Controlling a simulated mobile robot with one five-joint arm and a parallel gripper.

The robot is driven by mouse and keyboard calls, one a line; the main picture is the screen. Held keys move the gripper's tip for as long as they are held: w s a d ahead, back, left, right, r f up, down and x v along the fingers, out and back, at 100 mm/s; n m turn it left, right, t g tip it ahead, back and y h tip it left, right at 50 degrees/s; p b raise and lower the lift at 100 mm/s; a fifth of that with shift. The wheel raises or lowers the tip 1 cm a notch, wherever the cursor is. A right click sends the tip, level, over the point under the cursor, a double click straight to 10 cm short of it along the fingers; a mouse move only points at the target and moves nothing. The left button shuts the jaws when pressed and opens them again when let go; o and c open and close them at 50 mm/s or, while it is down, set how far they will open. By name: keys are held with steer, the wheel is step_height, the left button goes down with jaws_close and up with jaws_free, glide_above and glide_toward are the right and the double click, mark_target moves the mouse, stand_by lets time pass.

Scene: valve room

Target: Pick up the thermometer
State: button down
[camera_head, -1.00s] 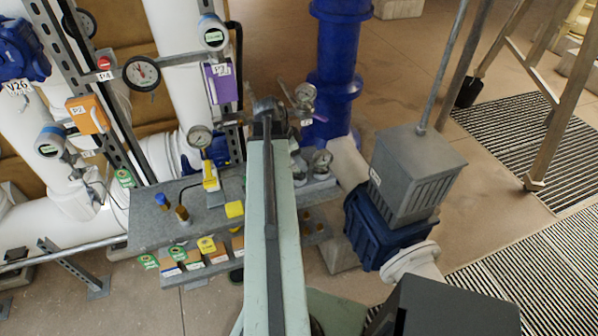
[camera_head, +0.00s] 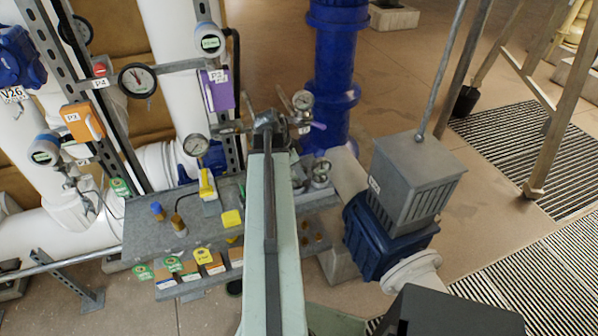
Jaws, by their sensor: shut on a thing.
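My gripper (camera_head: 268,119) is at the far end of my pale green arm, over the back right of the grey bench. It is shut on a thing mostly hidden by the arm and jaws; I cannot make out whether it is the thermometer. A round dial gauge (camera_head: 303,100) shows just right of my gripper, near a purple lever (camera_head: 318,126). Another dial gauge (camera_head: 196,145) stands to the left, behind a yellow item (camera_head: 207,186) on the bench. I cannot tell from their faces which dial is a thermometer.
The grey bench (camera_head: 140,232) holds a blue-capped item (camera_head: 157,210) and a yellow block (camera_head: 232,218); coloured tags hang at its front. A blue pipe (camera_head: 333,65) rises behind. A grey motor (camera_head: 417,180) stands right. White pipes and a metal frame fill the left.

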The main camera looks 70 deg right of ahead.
step_height(320, 180, up, 10)
steer(key=p, duration=0.9)
steer(key=shift+f, duration=0.3)
steer(key=c, duration=1.9)
jaws_free()
jaws_close()
steer(key=shift+s, duration=0.15)
